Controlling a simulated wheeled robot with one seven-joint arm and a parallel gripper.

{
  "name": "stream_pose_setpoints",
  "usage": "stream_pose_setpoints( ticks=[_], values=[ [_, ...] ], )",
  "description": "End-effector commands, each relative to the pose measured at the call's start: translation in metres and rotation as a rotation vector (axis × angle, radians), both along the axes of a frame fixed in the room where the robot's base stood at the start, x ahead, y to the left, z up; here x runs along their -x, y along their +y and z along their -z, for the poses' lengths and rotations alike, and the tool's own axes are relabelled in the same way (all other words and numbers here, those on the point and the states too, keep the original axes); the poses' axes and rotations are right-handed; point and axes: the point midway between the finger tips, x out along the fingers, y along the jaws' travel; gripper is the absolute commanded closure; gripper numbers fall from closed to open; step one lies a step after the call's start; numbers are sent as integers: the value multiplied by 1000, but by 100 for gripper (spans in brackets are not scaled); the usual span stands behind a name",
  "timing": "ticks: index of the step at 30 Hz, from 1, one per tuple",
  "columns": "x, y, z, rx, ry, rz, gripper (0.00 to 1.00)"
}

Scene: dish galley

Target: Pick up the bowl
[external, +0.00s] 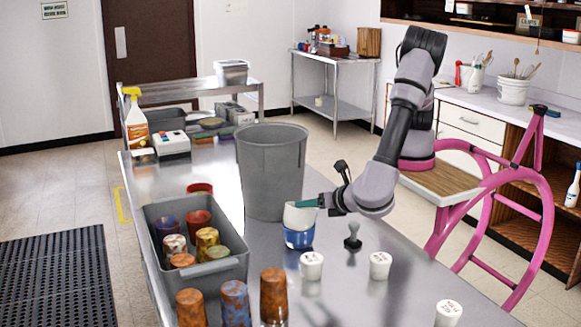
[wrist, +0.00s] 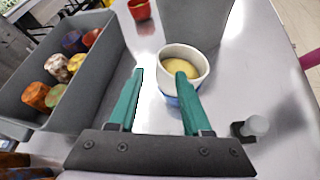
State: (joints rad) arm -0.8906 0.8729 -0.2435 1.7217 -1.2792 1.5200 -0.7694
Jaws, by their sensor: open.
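A white bowl (external: 299,217) with a blue lower part (external: 298,239) stands upright on the metal table, in front of the large grey bin. The wrist view shows the white bowl from above (wrist: 203,58), with a tan inside. I cannot tell whether the blue part is a second bowl underneath. My gripper (external: 308,204) is at the bowl's rim, with open jaws. In the wrist view, my gripper (wrist: 160,74) has its right green finger over the bowl's opening and its left finger outside, left of the rim. Contact cannot be made out. The right finger hides part of the bowl.
A grey bin (external: 270,175) stands close behind the bowl. A grey crate (external: 205,276) of several coloured cups is at left. Several orange and blue cups (external: 235,303) stand in front. White cups (external: 312,266) and a dark stamp-like object (external: 353,238) stand to the right, with bare table between.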

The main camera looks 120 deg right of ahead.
Motion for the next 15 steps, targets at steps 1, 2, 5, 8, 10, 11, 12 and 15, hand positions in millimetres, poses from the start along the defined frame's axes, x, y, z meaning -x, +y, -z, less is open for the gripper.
stream_pose_setpoints(
  ticks=[1,2,5,8,10,11,12,15],
  values=[
    [-2,-9,4,1,3,3,51],
    [-3,-13,6,0,2,4,51],
    [-6,-24,12,0,2,2,51],
    [-8,-30,15,-2,0,3,51],
    [-9,-34,17,-3,1,3,51],
    [-10,-37,19,-3,1,3,51],
    [-11,-42,21,-2,2,4,51],
    [-15,-56,28,-1,2,6,51]
  ],
)
